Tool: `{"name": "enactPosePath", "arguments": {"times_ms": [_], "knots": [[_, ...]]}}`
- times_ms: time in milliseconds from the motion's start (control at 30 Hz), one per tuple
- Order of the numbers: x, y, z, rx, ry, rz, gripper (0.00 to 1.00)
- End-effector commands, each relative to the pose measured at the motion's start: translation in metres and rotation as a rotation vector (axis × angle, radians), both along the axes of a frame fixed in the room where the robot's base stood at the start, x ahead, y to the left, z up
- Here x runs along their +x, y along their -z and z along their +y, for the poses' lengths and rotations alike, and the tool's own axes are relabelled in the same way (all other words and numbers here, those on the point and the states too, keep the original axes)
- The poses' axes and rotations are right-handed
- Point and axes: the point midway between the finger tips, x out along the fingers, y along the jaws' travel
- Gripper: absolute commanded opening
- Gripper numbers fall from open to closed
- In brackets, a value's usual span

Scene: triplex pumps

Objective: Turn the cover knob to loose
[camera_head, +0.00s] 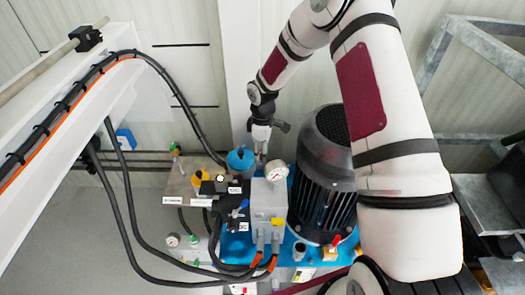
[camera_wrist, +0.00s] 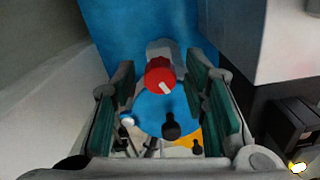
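A red round knob (camera_wrist: 160,72) with a white mark on its lower right face sits on a pale grey stub in the wrist view. It may be the cover knob; no label on it is readable. Behind it is a round blue cover (camera_wrist: 150,105); a blue cap (camera_head: 240,160) also shows in the head view. My gripper (camera_wrist: 162,64) is open, its teal-padded fingers on either side of the red knob with gaps on both sides. In the head view my gripper (camera_head: 261,150) points down just right of the blue cap, and the contact area is too small to make out.
A finned dark motor (camera_head: 325,165) stands close to the right of my gripper. A grey box (camera_head: 268,205) with a pressure gauge (camera_head: 276,171) stands in front. A black knob (camera_wrist: 171,126) lies below the red knob. Black hoses (camera_head: 130,215) loop at the left.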

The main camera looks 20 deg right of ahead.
Motion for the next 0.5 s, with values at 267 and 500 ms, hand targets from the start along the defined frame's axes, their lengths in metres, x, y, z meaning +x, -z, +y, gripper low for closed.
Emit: {"name": "enactPosePath", "arguments": {"times_ms": [267,500], "knots": [[0.0,-0.001,0.0,0.0,0.001,0.0,0.45],[0.001,-0.025,0.0,0.0,0.002,-0.004,0.45]]}}
